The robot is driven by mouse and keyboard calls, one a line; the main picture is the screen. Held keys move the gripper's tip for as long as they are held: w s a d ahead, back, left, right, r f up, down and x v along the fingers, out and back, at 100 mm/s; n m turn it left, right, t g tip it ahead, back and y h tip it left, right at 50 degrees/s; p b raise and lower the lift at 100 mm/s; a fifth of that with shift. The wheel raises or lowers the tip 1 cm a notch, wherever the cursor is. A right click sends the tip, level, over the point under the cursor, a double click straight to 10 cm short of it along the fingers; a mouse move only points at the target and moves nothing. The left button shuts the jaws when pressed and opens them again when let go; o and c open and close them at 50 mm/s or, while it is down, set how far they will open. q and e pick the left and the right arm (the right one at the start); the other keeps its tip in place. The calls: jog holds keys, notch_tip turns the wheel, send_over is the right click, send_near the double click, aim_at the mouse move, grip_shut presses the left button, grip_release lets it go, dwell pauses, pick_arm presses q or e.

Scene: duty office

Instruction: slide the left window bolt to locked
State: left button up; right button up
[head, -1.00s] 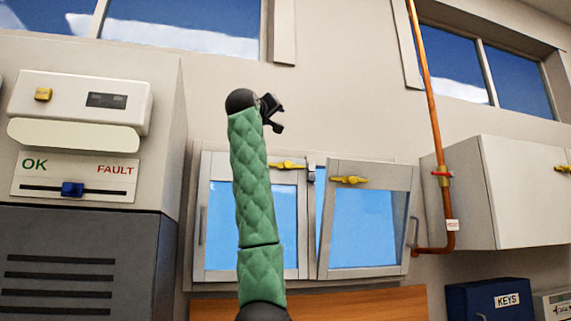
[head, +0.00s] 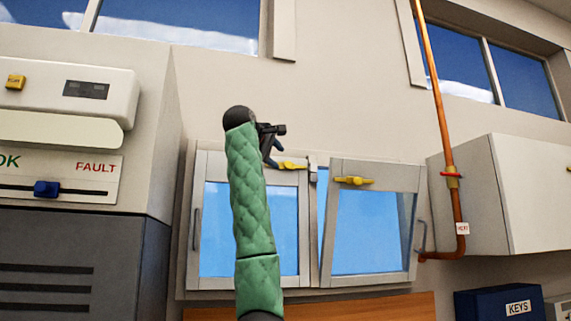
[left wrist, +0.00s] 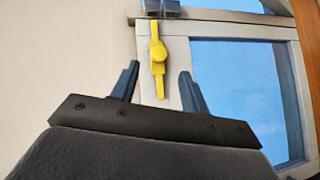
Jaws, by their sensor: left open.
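The left window (head: 203,240) looks closed in its frame. Its yellow bolt (head: 292,166) sits near the top right corner of its sash, with a dark keeper block (head: 312,175) just right of it. My left gripper (head: 274,158) is open and close to the left end of this bolt. In the left wrist view the bolt (left wrist: 158,60) shows ahead between the two spread fingers (left wrist: 158,82), with the keeper block (left wrist: 161,8) beyond it. No contact is clear. My green arm covers part of the left window. My right gripper is out of view.
The right window (head: 375,281) hangs ajar and tilted, with its own yellow bolt (head: 354,181). An orange pipe (head: 437,100) runs down at the right beside a white cabinet (head: 535,190). A grey machine (head: 75,240) stands at the left. The wall above the windows is clear.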

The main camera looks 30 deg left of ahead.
aim_at(287, 164)
pick_arm(q)
jog(key=shift+p+x, duration=0.6)
jog(key=shift+x, duration=0.25)
jog(key=p+x, duration=0.3)
jog(key=x, duration=0.2)
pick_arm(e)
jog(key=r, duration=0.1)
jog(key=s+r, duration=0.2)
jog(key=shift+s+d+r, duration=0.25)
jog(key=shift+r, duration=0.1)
pick_arm(q)
jog(key=shift+s+d+r, duration=0.1)
jog(key=shift+s, duration=0.05)
grip_shut()
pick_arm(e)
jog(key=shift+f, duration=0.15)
